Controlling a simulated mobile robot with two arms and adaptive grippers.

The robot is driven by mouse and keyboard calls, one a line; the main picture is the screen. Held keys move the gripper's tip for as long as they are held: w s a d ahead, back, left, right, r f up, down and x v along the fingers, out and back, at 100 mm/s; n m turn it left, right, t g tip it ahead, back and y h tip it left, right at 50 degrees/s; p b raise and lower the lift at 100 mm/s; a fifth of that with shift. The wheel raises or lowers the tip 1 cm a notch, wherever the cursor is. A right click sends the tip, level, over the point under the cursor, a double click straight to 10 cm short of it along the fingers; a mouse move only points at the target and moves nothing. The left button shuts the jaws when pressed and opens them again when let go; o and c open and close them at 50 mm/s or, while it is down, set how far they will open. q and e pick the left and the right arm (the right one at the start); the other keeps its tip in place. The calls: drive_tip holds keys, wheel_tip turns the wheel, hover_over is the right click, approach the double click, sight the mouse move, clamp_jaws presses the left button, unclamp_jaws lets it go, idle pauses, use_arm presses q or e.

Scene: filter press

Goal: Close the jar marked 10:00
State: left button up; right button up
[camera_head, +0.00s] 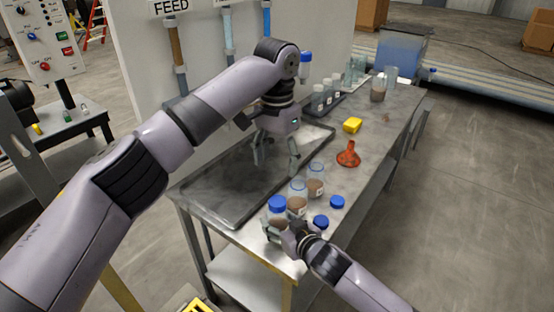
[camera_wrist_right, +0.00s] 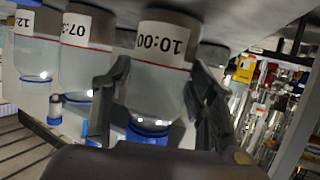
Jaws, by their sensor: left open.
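The jar marked 10:00 (camera_wrist_right: 158,75) stands at the table's near corner, with brown matter at its bottom. It also shows in the head view (camera_head: 277,216). A blue lid (camera_head: 277,202) sits on its top; I cannot tell how tight it is. The lid also shows in the right wrist view (camera_wrist_right: 149,130), which is upside down. My right gripper (camera_wrist_right: 160,85) has one finger on each side of this jar, and both tips appear to touch it. My left gripper (camera_head: 275,163) is open and empty above the grey tray, behind the jar.
Two lidless jars (camera_head: 297,197) (camera_head: 316,181) stand beside it. Two blue lids (camera_head: 321,222) (camera_head: 337,202) lie on the table (camera_head: 378,135). The tray (camera_head: 215,190) looks empty.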

drive_tip(key=o, duration=0.3)
drive_tip(key=shift+o, duration=0.2)
drive_tip(key=v, duration=1.2)
drive_tip(key=shift+f, duration=0.15)
